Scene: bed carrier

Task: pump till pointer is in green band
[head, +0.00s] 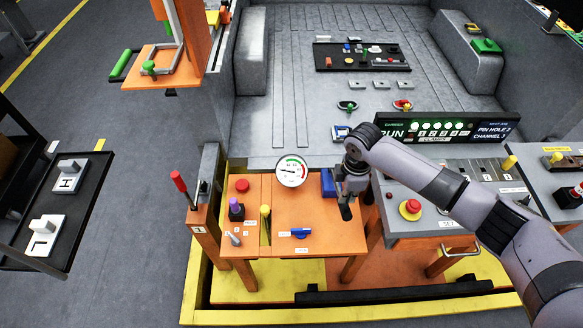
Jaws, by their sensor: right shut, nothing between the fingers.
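A round white gauge (292,171) stands at the back of the orange table (310,246). Its dial has a green band at the top and some red at the right; the dark pointer seems to point left, outside the green, but it is small. My right gripper (346,212) is shut and empty, pointing down over the table's right side. It is right of a blue block (327,183), which it may partly hide; I cannot tell whether they touch. A red-handled lever (180,182) stands at the table's left. Which part is the pump is unclear. My left gripper is out of view.
The table also holds a red button (242,186), a purple-topped knob (236,209), a yellow-knobbed lever (265,211) and a blue handle (300,233). A grey console with a red emergency button (410,207) stands right, under my arm. A black shelf (100,165) is at left.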

